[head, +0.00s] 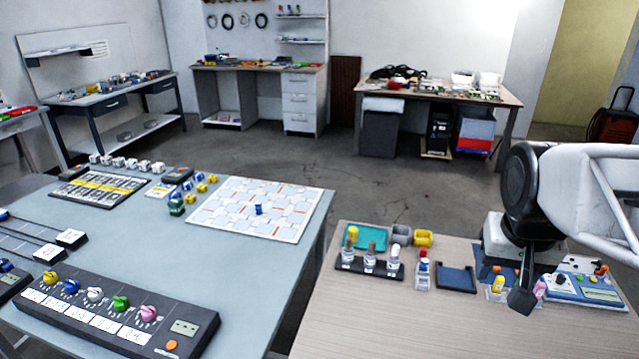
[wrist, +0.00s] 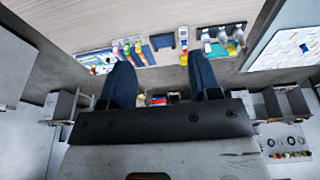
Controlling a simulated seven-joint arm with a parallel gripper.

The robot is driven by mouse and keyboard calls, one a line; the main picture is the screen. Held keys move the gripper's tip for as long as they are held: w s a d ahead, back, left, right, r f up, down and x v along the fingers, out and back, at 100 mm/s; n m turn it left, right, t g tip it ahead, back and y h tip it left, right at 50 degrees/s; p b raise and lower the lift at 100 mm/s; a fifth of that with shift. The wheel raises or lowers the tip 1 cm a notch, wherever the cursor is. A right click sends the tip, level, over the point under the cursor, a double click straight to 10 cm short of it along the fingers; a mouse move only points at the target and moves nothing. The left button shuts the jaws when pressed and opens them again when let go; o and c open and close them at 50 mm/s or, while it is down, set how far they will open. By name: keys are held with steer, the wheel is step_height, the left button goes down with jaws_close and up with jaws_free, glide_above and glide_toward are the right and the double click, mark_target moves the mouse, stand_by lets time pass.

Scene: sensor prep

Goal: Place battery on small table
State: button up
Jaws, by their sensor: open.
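My gripper (head: 523,296) hangs in front of the right side of the wood-topped table (head: 345,318) in the head view. In the wrist view my gripper (wrist: 161,62) has its two dark blue fingers wide apart, with nothing between them. I cannot pick out a battery with certainty. Small coloured items, one yellow (head: 498,285) and one pink (head: 540,289), stand near the gripper on the table's right side. A small red, white and blue item (head: 423,273) stands left of a dark blue square tray (head: 456,279). I cannot tell which table is the small one.
A black rack (head: 370,269) with bottles, a teal tray (head: 372,238) and a yellow bin (head: 423,238) are on the wood-topped table. A device with a display (head: 590,289) is at its right. A grey table (head: 240,285) with a knob panel (head: 110,312) stands left, across a gap.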

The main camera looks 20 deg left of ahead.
steer(key=w+a+r, duration=0.1)
steer(key=w+a, duration=0.4)
steer(key=w, duration=0.5)
steer(key=w+a+r, duration=0.1)
steer(key=w+a, duration=0.5)
steer(key=w, duration=0.4)
steer(key=w+a+f, duration=0.2)
steer(key=w+a, duration=0.6)
steer(key=w, duration=0.1)
steer(key=w+a+f, duration=0.3)
steer(key=w+a, duration=0.5)
steer(key=a, duration=0.1)
steer(key=t, duration=0.2)
glide_above(257, 203)
steer(key=s, duration=0.2)
step_height(257, 203, down, 25)
steer(key=shift+s+f, duration=0.15)
steer(key=shift+f, duration=0.05)
steer(key=shift+x, duration=1.3)
